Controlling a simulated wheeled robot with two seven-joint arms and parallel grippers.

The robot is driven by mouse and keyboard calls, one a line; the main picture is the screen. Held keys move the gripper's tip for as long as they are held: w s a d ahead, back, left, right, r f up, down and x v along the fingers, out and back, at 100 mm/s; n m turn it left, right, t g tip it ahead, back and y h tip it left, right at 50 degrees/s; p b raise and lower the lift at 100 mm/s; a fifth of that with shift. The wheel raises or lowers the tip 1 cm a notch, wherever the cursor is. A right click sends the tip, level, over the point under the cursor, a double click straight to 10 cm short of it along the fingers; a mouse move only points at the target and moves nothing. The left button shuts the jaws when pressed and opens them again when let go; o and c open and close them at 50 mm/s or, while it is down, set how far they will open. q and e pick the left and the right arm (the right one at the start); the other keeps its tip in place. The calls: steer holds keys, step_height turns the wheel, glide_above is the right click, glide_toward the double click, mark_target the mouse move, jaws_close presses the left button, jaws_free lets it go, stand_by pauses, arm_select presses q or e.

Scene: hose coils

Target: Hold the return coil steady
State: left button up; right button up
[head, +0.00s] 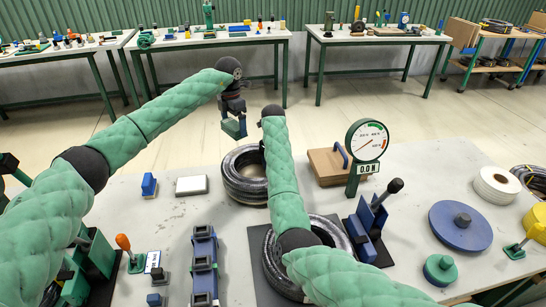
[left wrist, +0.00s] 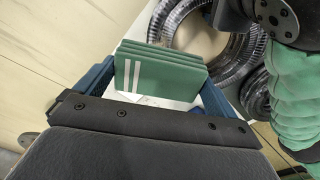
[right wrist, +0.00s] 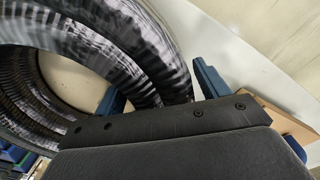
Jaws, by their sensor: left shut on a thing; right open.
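Two black hose coils lie on the near table: a far coil (head: 232,180) and a near coil (head: 268,262) on a dark mat. No label shows which is the return coil. In the head view my right arm hides that gripper; I cannot tell if the fingers touch the hose.
A dial gauge (head: 367,142) stands right of the far coil, by a brown case (head: 325,166). A blue clamp-like fixture (head: 368,232) is beside the near coil. A blue disc (head: 460,228) and white roll (head: 497,186) lie right.

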steer(key=shift+c, duration=0.2)
jaws_close()
stand_by(0.9)
